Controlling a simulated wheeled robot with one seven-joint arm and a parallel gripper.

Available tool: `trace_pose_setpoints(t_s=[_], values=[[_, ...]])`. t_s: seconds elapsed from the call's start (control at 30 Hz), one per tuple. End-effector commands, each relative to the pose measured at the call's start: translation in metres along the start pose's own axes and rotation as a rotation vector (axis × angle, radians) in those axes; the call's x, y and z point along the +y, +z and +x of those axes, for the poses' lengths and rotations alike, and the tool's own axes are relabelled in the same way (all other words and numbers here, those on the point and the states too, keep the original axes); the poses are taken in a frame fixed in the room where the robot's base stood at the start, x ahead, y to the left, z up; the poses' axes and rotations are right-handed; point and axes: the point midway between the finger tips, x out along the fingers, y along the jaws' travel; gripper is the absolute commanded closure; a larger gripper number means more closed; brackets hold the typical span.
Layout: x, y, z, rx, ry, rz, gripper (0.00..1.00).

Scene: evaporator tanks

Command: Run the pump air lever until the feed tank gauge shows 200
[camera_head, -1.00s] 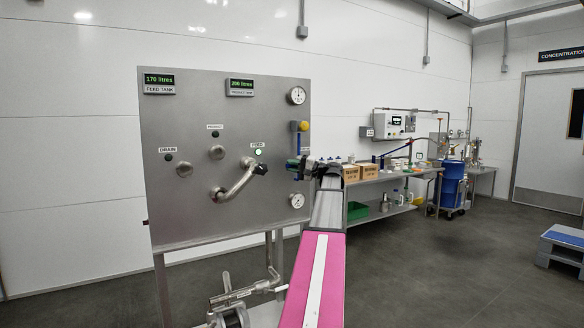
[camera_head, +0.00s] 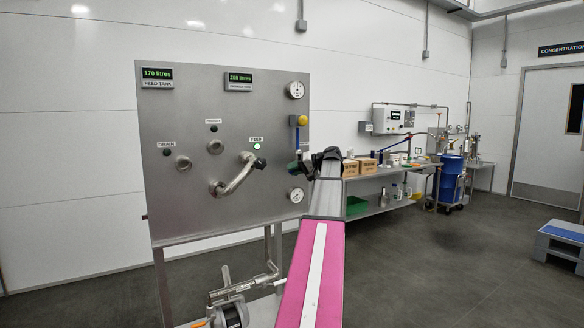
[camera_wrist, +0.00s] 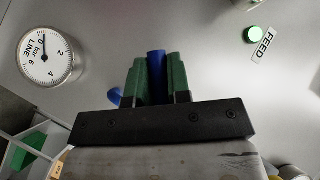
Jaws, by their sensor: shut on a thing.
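The feed tank gauge (camera_head: 157,77) is a green digital display at the panel's upper left and reads 170 litres. The blue pump air lever (camera_head: 297,139) is at the panel's right side, below a yellow knob. My gripper (camera_head: 298,168) is at the lever's lower end. In the wrist view, the green fingers of my gripper (camera_wrist: 156,78) are shut around the blue lever (camera_wrist: 156,56). A blue piece also shows at left of the fingers. The fingers hide part of the lever.
The product tank display (camera_head: 240,82) reads 200 litres. The FEED lamp (camera_head: 257,146) is lit green. A bent pipe handle (camera_head: 235,178) sticks out left of my gripper. A round dial (camera_head: 296,195) sits below it. A bench (camera_head: 395,198) with boxes stands behind at right.

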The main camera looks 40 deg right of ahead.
Motion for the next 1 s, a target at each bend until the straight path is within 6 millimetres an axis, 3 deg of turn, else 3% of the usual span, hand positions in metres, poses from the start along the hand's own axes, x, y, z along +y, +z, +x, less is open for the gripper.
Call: trace_pose_setpoints(t_s=[0.6, 1.0], values=[[0.032, -0.001, -0.011, -0.111, 0.389, -0.388, 1.00], [0.042, -0.005, -0.018, -0.150, 0.531, -0.529, 1.00]])
